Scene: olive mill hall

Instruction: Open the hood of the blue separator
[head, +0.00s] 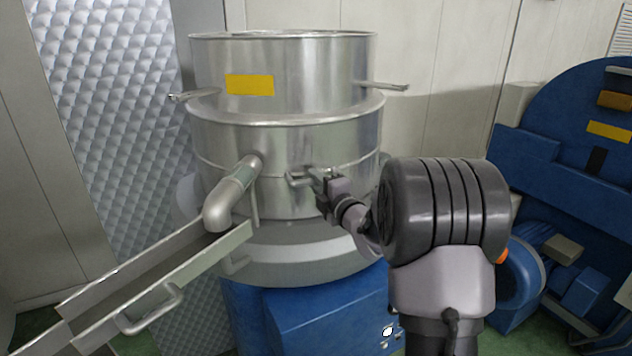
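The separator has a blue base (325,320) with a large steel drum body above it. Its upper steel hood section (320,75) sits level on the wider lower drum (225,150), with a yellow label (250,85) on its front. Thin handles stick out at the left (190,96) and right (385,86) of the hood section. A small bracket-like handle (297,180) is on the front of the lower drum. My gripper (318,178) is at this handle's right end. Its fingers are small and dark here, so I cannot tell whether they touch or enclose the handle.
A steel pipe elbow (233,192) leaves the drum and ends over a sloping steel chute (150,280) at the lower left. A quilted metal panel (115,120) stands behind left. Another blue machine (560,180) stands at the right. My arm covers part of the drum's right side.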

